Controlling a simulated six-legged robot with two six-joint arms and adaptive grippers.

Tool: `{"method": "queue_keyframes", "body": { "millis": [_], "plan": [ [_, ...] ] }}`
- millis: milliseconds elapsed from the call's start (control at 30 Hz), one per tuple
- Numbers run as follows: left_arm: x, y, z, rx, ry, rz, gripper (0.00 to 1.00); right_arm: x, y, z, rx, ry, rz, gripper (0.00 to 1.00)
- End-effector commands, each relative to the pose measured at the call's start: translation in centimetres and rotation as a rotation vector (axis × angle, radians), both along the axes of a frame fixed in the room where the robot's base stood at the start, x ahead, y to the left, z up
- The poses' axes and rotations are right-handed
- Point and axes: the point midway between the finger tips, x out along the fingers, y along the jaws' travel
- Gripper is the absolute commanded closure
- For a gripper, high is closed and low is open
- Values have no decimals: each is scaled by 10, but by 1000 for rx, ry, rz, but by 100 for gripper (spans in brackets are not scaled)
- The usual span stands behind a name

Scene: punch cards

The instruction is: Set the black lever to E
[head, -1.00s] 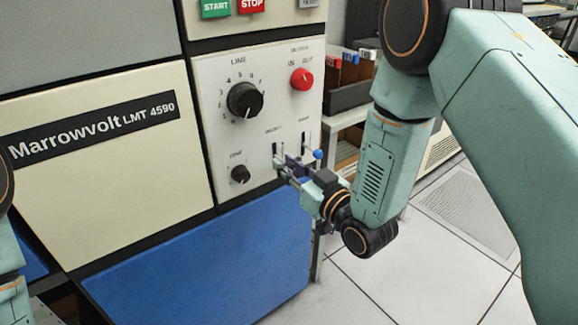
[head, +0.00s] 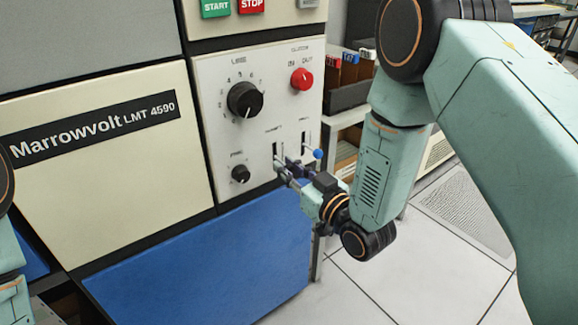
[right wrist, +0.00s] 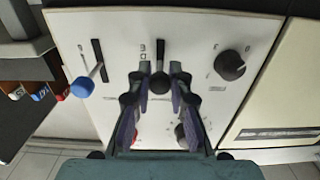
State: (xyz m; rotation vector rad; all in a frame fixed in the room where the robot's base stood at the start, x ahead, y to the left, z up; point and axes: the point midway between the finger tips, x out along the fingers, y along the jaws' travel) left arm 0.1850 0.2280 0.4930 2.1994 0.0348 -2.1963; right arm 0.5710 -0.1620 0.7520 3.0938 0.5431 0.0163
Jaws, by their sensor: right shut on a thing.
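The black lever (right wrist: 160,83) shows in the right wrist view between my fingers, at its vertical slot in the white control panel (head: 215,95). My right gripper (head: 283,167) is shut on it, low on the panel; it also shows in the right wrist view (right wrist: 160,78). In the head view the fingers mostly hide the lever. The slot's upper part shows above the fingers in the head view. The letters beside the slot are too small to read surely. My left gripper is out of view; only part of my left arm shows at the left edge.
A blue-knobbed lever (head: 318,154) stands close to the right of my gripper. A large black dial (head: 245,99), a small black dial (head: 240,174) and a red knob (head: 302,79) are on the same panel. Card trays (head: 348,95) stand behind on the right.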

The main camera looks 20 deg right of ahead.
Motion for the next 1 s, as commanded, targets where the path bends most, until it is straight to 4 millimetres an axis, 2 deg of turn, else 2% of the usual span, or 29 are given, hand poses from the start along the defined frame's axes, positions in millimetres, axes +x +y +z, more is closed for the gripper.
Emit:
{"method": "queue_keyframes", "body": {
  "millis": [33, 200, 333, 600, 633, 900, 1000],
  "plan": [
    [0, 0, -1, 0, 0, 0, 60, -2, 1, -13, -4, 22, 1, 100],
    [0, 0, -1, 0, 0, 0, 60, 2, 3, -34, -4, 24, 2, 100],
    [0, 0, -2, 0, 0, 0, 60, 5, 4, -41, -4, 23, 2, 100],
    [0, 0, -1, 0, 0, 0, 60, 5, 4, -41, -4, 22, 2, 100],
    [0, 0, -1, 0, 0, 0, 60, 6, 4, -41, -4, 22, 2, 80],
    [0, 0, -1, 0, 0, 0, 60, 7, 4, -38, -3, 14, 1, 58],
    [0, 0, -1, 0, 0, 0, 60, 7, 4, -37, -3, 13, 1, 58]
  ]
}}
